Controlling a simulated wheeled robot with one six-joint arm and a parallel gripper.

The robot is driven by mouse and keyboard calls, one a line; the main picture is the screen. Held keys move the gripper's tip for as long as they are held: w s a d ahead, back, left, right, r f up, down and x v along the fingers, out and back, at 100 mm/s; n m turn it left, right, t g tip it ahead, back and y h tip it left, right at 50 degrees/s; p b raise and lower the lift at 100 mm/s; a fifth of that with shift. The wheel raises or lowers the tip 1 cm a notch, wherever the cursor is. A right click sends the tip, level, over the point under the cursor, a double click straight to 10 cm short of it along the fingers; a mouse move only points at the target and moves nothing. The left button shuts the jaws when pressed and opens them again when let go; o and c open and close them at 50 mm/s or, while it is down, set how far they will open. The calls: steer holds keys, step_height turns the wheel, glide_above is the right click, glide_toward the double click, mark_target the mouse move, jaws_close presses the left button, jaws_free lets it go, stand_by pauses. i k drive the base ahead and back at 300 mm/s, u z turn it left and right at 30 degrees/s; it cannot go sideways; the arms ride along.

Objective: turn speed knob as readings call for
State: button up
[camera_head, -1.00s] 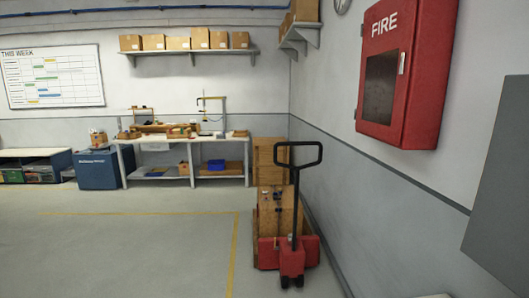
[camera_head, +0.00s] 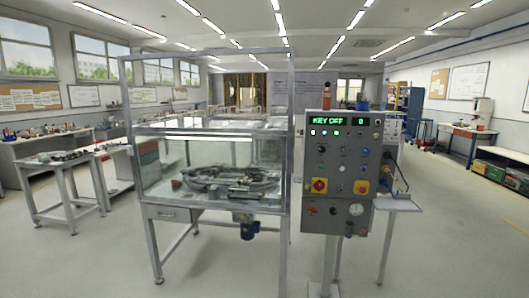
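A grey control panel (camera_head: 329,170) stands right of centre, upright on a stand. Its green display (camera_head: 338,121) reads "KEY OFF" and "0". Several small lamps, buttons and dark knobs sit below the display; the labels are too small to read, so I cannot tell which is the speed knob. Left of the panel, a clear-walled enclosure holds the ring track (camera_head: 235,180) on a metal-legged table. My gripper is not in view.
A small grey side shelf (camera_head: 400,205) juts out right of the panel. A workbench (camera_head: 55,168) stands at the left, with more benches behind. Benches and a drill press (camera_head: 482,112) line the right wall. The floor in front and to the right is clear.

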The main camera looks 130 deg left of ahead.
mark_target(343, 150)
steer(key=u, duration=3.85)
steer(key=i, duration=2.45)
steer(key=u, duration=0.35)
